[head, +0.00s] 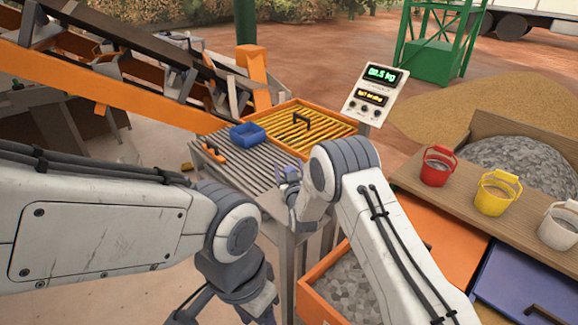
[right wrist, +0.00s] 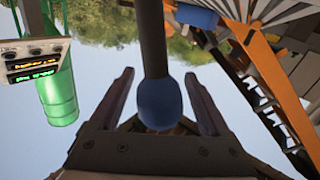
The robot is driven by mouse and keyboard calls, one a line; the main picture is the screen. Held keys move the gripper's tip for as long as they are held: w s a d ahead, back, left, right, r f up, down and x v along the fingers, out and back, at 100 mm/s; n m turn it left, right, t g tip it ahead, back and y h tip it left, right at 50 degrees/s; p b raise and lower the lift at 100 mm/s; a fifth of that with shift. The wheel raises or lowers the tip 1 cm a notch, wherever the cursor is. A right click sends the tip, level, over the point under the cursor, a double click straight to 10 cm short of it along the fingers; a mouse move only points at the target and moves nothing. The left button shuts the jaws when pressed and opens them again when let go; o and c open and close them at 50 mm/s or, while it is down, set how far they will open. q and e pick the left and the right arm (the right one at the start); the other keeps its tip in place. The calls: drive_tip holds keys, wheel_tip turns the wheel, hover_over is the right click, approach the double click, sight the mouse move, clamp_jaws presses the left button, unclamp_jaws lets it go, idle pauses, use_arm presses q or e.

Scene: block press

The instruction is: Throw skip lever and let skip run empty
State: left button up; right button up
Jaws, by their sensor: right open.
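The lever's blue knob (right wrist: 158,105) sits between the two spread fingers of my right gripper (right wrist: 158,98) in the right wrist view, on a dark rod (right wrist: 152,40). The fingers are open, with a gap visible on both sides of the knob. Which container is the skip is unclear. An orange-framed hopper with a yellow grate (head: 300,128) stands behind.
An orange bin of gravel (head: 345,285) is below right. Red (head: 436,170), yellow (head: 495,198) and white buckets (head: 560,228) stand on a right-hand shelf.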

clamp_jaws()
